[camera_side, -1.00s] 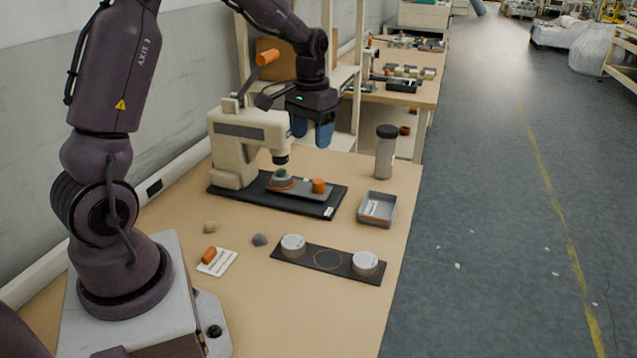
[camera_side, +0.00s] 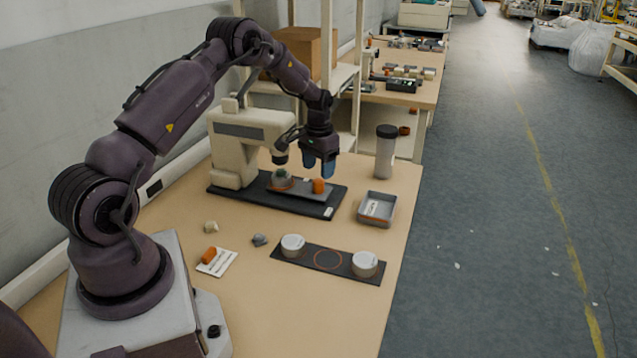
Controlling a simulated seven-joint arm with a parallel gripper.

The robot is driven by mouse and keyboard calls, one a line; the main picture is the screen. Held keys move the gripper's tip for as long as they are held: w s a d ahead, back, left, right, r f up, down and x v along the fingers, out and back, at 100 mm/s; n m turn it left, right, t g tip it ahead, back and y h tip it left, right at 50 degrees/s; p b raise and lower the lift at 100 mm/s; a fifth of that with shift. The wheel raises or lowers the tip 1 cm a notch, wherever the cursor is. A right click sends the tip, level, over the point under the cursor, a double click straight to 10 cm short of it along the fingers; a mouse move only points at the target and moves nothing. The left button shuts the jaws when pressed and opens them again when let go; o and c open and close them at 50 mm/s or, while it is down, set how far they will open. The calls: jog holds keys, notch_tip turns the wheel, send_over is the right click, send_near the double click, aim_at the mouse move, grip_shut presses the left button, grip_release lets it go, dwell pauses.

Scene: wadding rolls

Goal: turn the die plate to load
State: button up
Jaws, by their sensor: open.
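The die plate (camera_side: 299,189) is a dark grey plate on the black base mat of the beige press (camera_side: 246,132). The fingers are open. Whether they touch the knob's top cannot be told from this view.
A grey tray (camera_side: 377,209) and a dark-lidded jar (camera_side: 385,151) stand to the right. A black strip (camera_side: 328,260) with two round white tins lies in front. A white card (camera_side: 217,262) with an orange block and two small lumps lie at the front left.

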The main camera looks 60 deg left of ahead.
aim_at(318, 181)
notch_tip(318, 181, down, 5)
jog(key=shift+f, duration=0.1)
dwell(0.3)
grip_shut()
